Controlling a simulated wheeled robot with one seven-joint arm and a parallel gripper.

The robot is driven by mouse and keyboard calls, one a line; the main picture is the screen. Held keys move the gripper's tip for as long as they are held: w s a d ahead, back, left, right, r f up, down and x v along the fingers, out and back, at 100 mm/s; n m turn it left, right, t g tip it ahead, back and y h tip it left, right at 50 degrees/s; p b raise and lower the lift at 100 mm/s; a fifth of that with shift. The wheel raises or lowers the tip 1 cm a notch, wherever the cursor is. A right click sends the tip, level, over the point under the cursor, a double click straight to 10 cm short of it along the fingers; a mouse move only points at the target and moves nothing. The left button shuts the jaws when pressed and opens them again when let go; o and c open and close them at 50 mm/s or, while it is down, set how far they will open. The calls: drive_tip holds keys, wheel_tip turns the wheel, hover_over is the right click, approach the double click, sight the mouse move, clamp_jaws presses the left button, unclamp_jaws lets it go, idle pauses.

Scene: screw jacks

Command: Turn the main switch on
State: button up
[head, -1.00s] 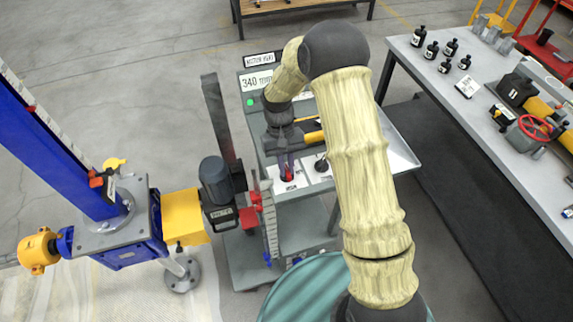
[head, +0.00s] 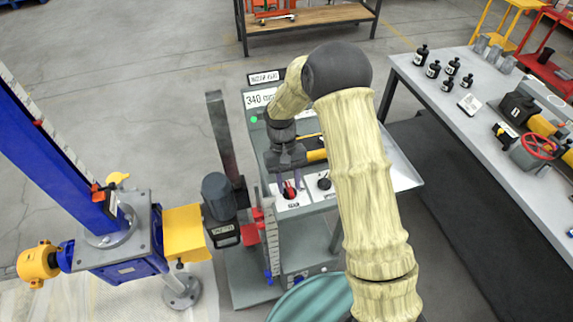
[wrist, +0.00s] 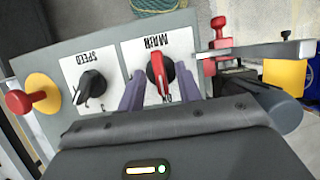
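The main switch (wrist: 157,75) is a red lever on a round black base. It sits on a white plate (wrist: 130,60) whose MAIN label reads upside down in the wrist view. An ON mark shows near the lever's lower end. I cannot tell which end of the lever is its pointer. My gripper (wrist: 159,90) is open, with one purple finger on each side of the lever and gaps visible between. In the head view the switch (head: 289,190) shows red below my gripper (head: 288,180), on the grey control stand (head: 262,125).
A black SPEED knob (wrist: 92,84) and a red push button on yellow (wrist: 27,101) share the panel. A motor (head: 218,192) and blue screw jack (head: 112,262) stand left. A bench with black bottles (head: 432,69) and a red handwheel (head: 537,146) stands right.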

drive_tip(key=b+v, duration=0.3)
drive_tip(key=v, duration=1.4)
drive_tip(key=s+d+f+m+t, duration=0.1)
drive_tip(key=s+d+f+t, duration=0.1)
drive_tip(key=s+d, duration=0.5)
drive_tip(key=s+d+f+m+t+y, duration=0.1)
drive_tip(key=s+d+f+m+t, duration=0.1)
drive_tip(key=s+d, duration=0.6)
drive_tip(key=s+f+t, duration=0.1)
drive_tip(key=s+t, duration=0.1)
drive_tip(key=s, duration=0.2)
drive_tip(key=shift+d+t, duration=0.2)
drive_tip(key=shift+t, duration=0.2)
drive_tip(key=shift+s, duration=0.15)
